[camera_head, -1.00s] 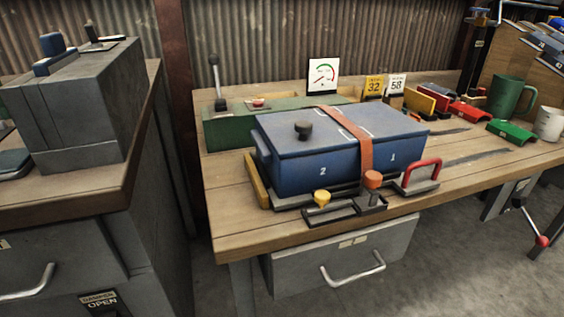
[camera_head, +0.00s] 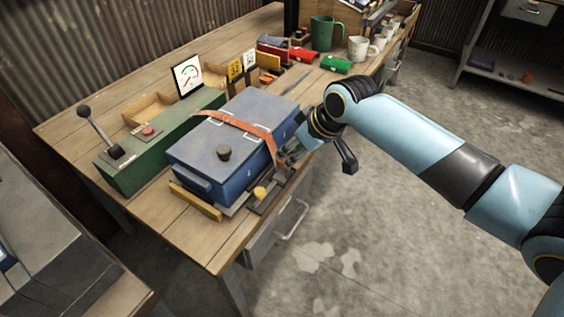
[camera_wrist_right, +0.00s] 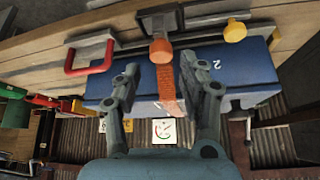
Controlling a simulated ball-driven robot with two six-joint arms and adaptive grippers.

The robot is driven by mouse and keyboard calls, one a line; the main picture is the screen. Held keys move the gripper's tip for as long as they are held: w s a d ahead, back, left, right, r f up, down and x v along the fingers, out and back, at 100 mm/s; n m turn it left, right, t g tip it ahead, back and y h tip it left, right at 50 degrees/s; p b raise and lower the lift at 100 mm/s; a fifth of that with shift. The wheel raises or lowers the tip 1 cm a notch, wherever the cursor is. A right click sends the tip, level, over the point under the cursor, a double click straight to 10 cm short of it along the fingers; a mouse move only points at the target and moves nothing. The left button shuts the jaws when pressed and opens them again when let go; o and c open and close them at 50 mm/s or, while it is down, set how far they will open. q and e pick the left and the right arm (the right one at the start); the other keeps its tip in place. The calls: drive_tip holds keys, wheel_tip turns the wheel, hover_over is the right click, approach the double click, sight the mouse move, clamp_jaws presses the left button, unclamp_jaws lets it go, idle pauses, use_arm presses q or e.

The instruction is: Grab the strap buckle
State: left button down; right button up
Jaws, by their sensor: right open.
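The blue case (camera_head: 215,165) sits on the bench with an orange strap (camera_head: 238,124) across its lid. In the head view my right gripper (camera_head: 288,158) is at the case's front side, by the strap's lower end, and the buckle is hidden there. In the right wrist view the orange strap buckle (camera_wrist_right: 161,52) is round and sits at the strap's end. My right gripper (camera_wrist_right: 160,74) is open there, its fingers on either side of the strap (camera_wrist_right: 166,82), with the buckle just beyond the tips. Nothing is held. My left gripper is not in view.
A yellow knob (camera_head: 260,193) is beside the case front; a red handle (camera_wrist_right: 90,55) shows in the wrist view. A green lever box (camera_head: 150,150) stands behind the case. Mugs (camera_head: 358,47) and coloured blocks are at the far end. Floor in front is clear.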

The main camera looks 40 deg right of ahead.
sight(283, 167)
drive_tip(key=x, duration=0.7)
drive_tip(key=shift+w+a+f, duration=0.1)
drive_tip(key=shift+f, duration=0.3)
clamp_jaws()
